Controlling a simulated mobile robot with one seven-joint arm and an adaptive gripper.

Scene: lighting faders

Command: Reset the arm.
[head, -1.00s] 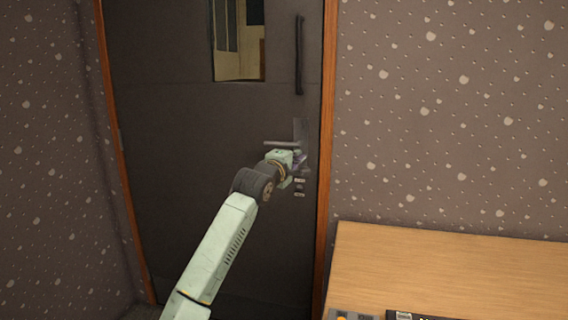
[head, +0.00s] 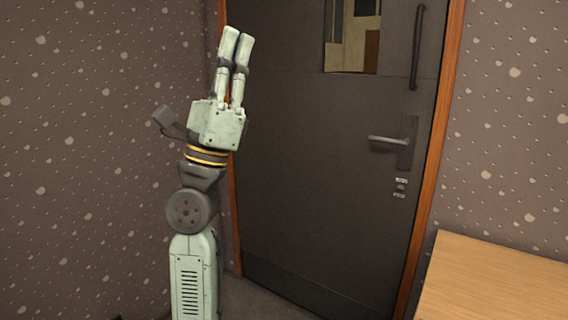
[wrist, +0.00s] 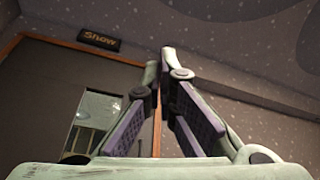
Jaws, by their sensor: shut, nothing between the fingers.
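My gripper (head: 237,50) is raised at the left of the head view, fingers pointing up, in front of the wall and the door's left frame. The fingers are shut with nothing held; in the wrist view (wrist: 161,62) their tips come together. My arm stands upright below it, apart from the door. The dark door (head: 300,165) is closed, with its lever handle (head: 388,140) to the right of my gripper.
A wooden desk top (head: 490,285) is at the lower right. Speckled walls flank the door. A dark sign reading "Show" (wrist: 99,40) is above the door in the wrist view. Some bare floor (head: 262,300) shows before the door.

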